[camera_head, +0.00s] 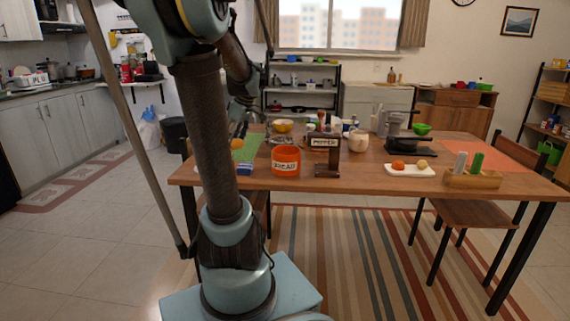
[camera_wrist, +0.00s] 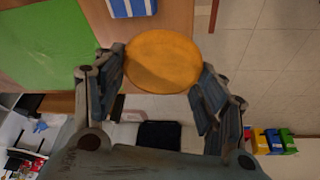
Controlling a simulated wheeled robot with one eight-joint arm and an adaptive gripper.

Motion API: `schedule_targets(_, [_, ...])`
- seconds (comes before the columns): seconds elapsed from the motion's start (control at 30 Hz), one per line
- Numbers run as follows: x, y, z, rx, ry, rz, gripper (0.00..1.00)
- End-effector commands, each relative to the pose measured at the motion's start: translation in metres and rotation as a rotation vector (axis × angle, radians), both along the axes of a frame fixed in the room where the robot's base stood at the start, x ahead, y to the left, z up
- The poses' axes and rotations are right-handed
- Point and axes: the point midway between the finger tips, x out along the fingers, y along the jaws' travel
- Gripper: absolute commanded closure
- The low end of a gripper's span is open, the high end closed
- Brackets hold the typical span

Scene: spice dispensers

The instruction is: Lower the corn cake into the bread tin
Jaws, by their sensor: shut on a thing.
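The corn cake (camera_wrist: 162,60) is a round, flat, orange-yellow disc in the wrist view. My gripper (camera_wrist: 164,78) is shut on it, with one finger against each side. In the head view my gripper (camera_head: 243,115) is at the table's left part, partly hidden behind my arm. An orange tin (camera_head: 286,162) with a white label stands near the table's front edge, right of my arm. Its label is too small to read surely, so I cannot tell if it is the bread tin. A blue-and-white striped thing (camera_wrist: 131,7) shows at the wrist view's top edge.
A green mat (camera_head: 244,150) lies on the wooden table (camera_head: 345,182) and also shows in the wrist view (camera_wrist: 45,45). A dark stand (camera_head: 327,157), a white jar (camera_head: 358,141), a white tray (camera_head: 396,171) and a wooden caddy (camera_head: 487,180) stand farther right.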

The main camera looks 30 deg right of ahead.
Motion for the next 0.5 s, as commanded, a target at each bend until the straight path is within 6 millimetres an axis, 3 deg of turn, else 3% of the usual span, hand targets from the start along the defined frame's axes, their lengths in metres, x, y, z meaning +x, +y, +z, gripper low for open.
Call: schedule_targets(0.5, [-0.020,-0.082,0.008,0.001,0.000,-0.004,0.60])
